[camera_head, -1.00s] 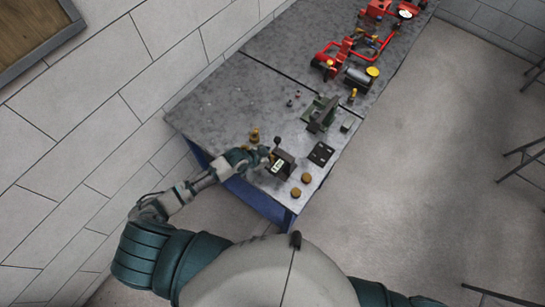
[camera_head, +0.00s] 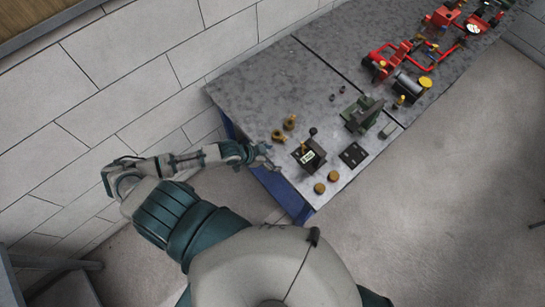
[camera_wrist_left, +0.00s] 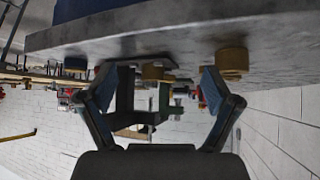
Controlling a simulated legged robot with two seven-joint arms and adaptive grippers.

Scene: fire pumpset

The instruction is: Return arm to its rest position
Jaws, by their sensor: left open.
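My left gripper (camera_head: 262,155) is at the near left edge of the grey workbench (camera_head: 250,95) in the head view. It is open and empty, left of the small black box (camera_head: 308,155) with a lit label and a lever. In the left wrist view the two fingers of my left gripper (camera_wrist_left: 160,85) are spread apart. The bench edge (camera_wrist_left: 120,25) and brass pieces (camera_wrist_left: 232,62) show beyond them. My right gripper is not in view.
Brass fittings (camera_head: 283,130), two brass discs (camera_head: 326,182), a black plate (camera_head: 353,154) and a green vise-like tool (camera_head: 362,114) stand on the near bench. Red pump assemblies (camera_head: 400,60) stand farther off. A tiled wall (camera_head: 110,80) is at left. Floor at right (camera_head: 460,180) is open.

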